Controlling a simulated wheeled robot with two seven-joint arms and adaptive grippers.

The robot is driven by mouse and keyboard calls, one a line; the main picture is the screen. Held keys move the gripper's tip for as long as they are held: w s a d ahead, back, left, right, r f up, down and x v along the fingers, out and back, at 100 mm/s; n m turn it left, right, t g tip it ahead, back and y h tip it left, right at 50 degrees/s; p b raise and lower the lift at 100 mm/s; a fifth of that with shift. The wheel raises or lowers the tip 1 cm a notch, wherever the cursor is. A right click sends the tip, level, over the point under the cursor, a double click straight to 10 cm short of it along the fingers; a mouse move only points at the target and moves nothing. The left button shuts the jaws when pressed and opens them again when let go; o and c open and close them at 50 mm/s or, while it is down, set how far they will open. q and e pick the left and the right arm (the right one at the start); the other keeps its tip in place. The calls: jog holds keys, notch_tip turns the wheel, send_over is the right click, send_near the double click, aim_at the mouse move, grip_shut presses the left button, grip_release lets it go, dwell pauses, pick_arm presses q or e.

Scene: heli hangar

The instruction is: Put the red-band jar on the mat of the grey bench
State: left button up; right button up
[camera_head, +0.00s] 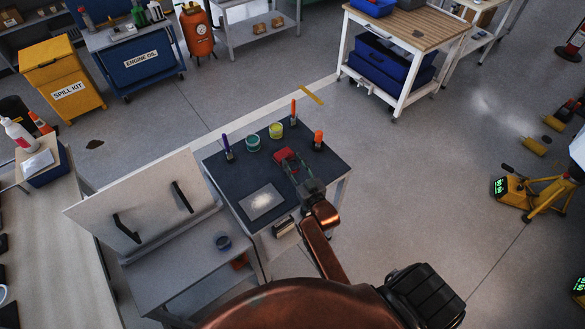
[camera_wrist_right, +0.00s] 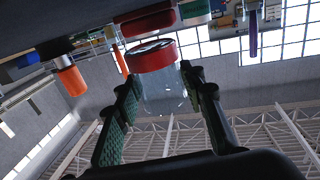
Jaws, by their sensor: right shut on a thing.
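My right gripper (camera_head: 296,172) is above the dark top of a grey-framed bench (camera_head: 222,166). In the right wrist view its fingers (camera_wrist_right: 165,95) are shut on the red-band jar (camera_wrist_right: 163,90), clear with a red band at one end. In the head view the jar is small and partly hidden by the gripper, near a red patch; I cannot tell whether it touches the bench. A light grey square mat (camera_head: 262,202) with a pale spot lies on the bench, left of and nearer than the gripper. My left gripper is not in view.
A purple post (camera_head: 227,150), teal jar (camera_head: 253,143), yellow jar (camera_head: 276,130) and orange posts (camera_head: 293,109) (camera_head: 318,140) stand around the bench's far part. A grey bench with an upright panel (camera_head: 135,205) adjoins on the left.

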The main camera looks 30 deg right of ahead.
aim_at(296, 171)
jog(key=shift+w+f+b, duration=0.15)
jog(key=shift+f+b, duration=0.25)
jog(key=shift+f, duration=1.2)
jog(key=shift+f, duration=0.15)
jog(key=o, duration=1.3)
jog(key=shift+s, duration=0.25)
jog(key=s, duration=0.3)
jog(key=s+a, duration=0.1)
jog(key=s, duration=0.3)
jog(key=s+p, duration=0.1)
jog(key=s, duration=0.3)
jog(key=shift+s+a, duration=0.25)
